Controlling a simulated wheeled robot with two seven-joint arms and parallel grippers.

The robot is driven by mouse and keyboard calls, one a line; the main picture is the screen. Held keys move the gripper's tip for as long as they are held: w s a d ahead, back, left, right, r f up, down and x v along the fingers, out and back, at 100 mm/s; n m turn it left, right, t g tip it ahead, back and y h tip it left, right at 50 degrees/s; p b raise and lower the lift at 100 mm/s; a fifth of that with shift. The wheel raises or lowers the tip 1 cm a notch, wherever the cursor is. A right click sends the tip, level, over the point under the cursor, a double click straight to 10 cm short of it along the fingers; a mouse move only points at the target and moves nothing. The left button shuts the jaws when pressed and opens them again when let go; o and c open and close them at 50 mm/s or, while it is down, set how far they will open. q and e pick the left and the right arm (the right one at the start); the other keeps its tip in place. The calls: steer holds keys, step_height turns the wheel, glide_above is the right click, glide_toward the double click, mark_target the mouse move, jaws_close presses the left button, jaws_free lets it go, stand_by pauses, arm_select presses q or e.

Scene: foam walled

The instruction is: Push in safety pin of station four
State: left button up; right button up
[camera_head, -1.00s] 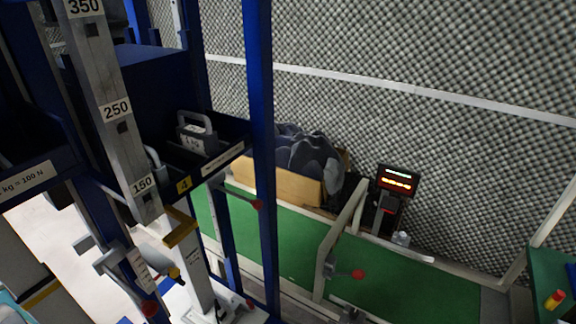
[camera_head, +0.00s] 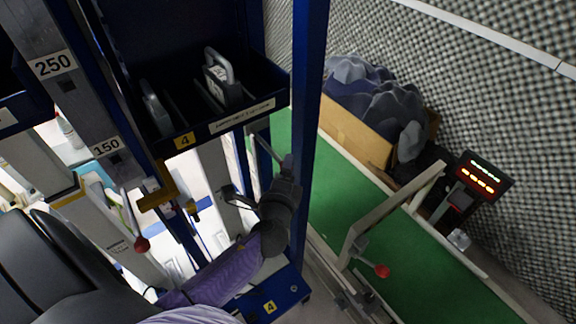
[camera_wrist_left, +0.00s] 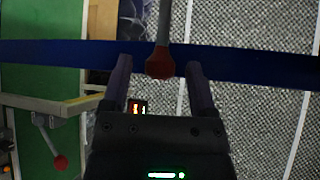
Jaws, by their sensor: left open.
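Station four carries a yellow "4" label (camera_head: 184,140) on its dark blue weight tray (camera_head: 228,119). A thin grey rod (camera_head: 268,148) runs out from below the tray, and its end is hidden at my left gripper (camera_head: 285,172). In the left wrist view, a grey rod with a red knob (camera_wrist_left: 160,65), likely the safety pin, lies between the two open fingers of my left gripper (camera_wrist_left: 160,72). The fingers stand apart on both sides of the knob, with gaps visible. I cannot tell how far in the pin is. My right gripper is not in view.
A blue upright post (camera_head: 308,110) stands right beside my left gripper. Another red-knobbed lever (camera_head: 381,270) is on a frame over the green surface (camera_head: 335,190). A red display (camera_head: 484,178) and a cardboard box (camera_head: 355,135) are beyond. Another red knob (camera_head: 141,244) hangs at left.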

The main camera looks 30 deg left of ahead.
arm_select(q)
steer(key=shift+x, duration=0.8)
jaws_close()
stand_by(0.9)
